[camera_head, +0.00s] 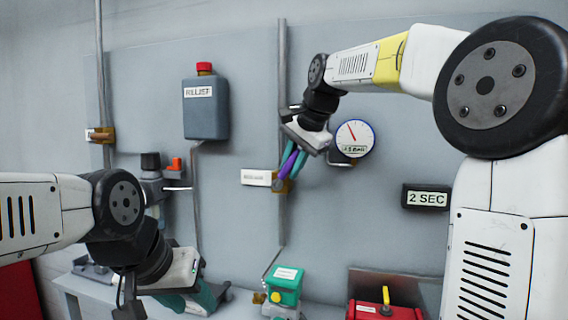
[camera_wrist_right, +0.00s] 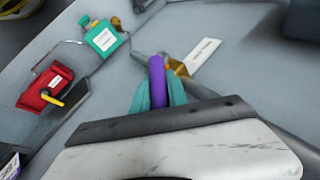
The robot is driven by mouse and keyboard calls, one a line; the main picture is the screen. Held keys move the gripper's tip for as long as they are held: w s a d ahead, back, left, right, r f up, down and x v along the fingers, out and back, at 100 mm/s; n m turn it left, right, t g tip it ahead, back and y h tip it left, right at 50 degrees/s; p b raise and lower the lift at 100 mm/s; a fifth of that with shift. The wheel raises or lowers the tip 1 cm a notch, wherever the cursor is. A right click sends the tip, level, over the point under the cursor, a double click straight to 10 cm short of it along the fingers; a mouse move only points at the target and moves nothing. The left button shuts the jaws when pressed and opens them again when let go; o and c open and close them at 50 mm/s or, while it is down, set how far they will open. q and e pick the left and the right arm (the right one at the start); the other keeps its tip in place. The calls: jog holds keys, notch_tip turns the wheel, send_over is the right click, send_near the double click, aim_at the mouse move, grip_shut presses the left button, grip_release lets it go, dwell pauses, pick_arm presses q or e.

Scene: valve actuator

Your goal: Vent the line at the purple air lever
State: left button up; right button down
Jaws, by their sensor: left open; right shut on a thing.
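The purple air lever (camera_head: 287,163) is on a brass valve on the vertical pipe, left of the round gauge. In the right wrist view the lever (camera_wrist_right: 157,80) stands between the teal fingers, with the brass valve body (camera_wrist_right: 178,66) just beyond. My right gripper (camera_head: 292,166) is shut on the purple lever; it also shows in the right wrist view (camera_wrist_right: 158,95). The lever's gripped part is partly hidden by the fingers. My left gripper (camera_head: 203,298) is low at the left, near the bench, open and away from the lever.
A white label plate (camera_head: 256,177) is beside the valve. The gauge (camera_head: 355,138) is close right of my right gripper. A grey box with a red top (camera_head: 206,107) hangs left. A green box (camera_head: 285,286) and a red box with a yellow handle (camera_head: 384,308) stand below.

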notch_tip(320, 180, down, 6)
jog(key=d+m+t+y, duration=0.2)
jog(key=t+y, duration=0.3)
jog(key=y, duration=0.4)
jog(key=shift+s+d+m, duration=0.35)
jog(key=shift+s+m, duration=0.05)
jog(key=shift+s, duration=0.05)
jog(key=shift+a+y, duration=0.1)
jog(key=shift+y, duration=0.2)
jog(key=c, duration=1.3)
grip_release()
jog(key=v, duration=0.7)
jog(key=shift+s+d, duration=0.3)
jog(key=shift+d, duration=0.05)
